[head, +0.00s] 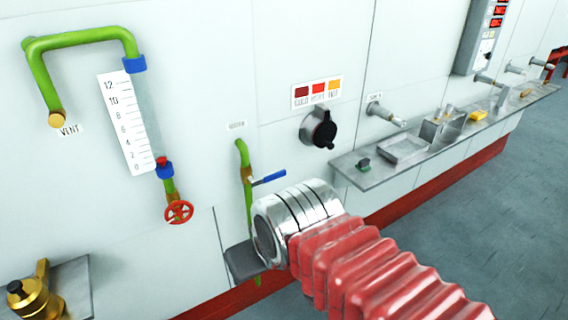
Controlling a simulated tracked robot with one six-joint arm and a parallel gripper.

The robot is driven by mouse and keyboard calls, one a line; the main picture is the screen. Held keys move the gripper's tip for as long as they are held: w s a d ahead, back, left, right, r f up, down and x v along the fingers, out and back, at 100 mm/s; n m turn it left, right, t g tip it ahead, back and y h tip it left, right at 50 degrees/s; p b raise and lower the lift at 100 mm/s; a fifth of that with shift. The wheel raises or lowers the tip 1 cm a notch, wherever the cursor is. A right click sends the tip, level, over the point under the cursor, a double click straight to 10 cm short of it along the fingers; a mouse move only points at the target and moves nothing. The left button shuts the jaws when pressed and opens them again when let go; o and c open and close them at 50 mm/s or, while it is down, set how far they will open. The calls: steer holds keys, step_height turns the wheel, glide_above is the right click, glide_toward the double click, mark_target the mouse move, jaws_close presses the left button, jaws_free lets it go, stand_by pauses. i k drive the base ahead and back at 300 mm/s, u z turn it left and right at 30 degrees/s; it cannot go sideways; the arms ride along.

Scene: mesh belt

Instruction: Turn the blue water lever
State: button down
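The blue water lever (269,178) is a short handle on a green pipe (243,155) on the white wall, below a small label that seems to read "WATER". It points right and slightly up from a brass-coloured valve body. My gripper (243,262) shows as a dark grey piece at the end of my silver wrist and red bellows arm. It is below the lever in the picture and looks apart from it. The wrist covers part of the pipe's lower run. The fingers cannot be made out, so I cannot tell whether they are open or shut.
A red handwheel (179,212) and a gauge scale (126,122) are on the left. A brass fitting (35,293) sits at the lower left. A black knob (320,129) is up and right of the lever. A metal shelf (345,167) with several items runs right.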

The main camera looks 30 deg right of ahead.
mark_target(266, 179)
steer(key=u, duration=0.05)
steer(key=i, duration=0.95)
steer(key=z, duration=0.05)
